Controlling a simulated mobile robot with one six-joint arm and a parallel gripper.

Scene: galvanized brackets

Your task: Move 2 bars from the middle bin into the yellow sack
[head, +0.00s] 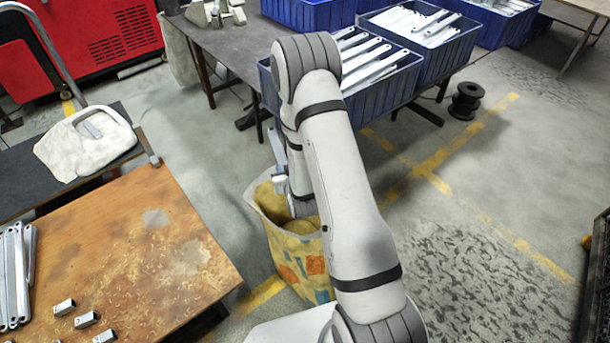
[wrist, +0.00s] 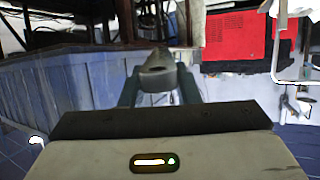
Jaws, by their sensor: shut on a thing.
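The yellow sack (head: 309,265), with orange and teal patches, stands open on the floor behind my arm. My gripper is at the sack's mouth, mostly hidden by my arm in the head view. In the wrist view my gripper (wrist: 160,92) is shut on a grey bar (wrist: 156,68), seen nearly end-on. Blue bins stand in a row on the dark table. The middle bin (head: 447,62) holds several pale metal bars (head: 408,20). The nearer left bin (head: 385,98) also holds bars and is partly covered by my arm.
A rusty-topped table (head: 130,250) at left carries bars and small blocks. A pale cloth bag (head: 80,155) lies on a dark bench. A black spool (head: 466,101) stands on the floor. The floor right of my arm is mostly clear.

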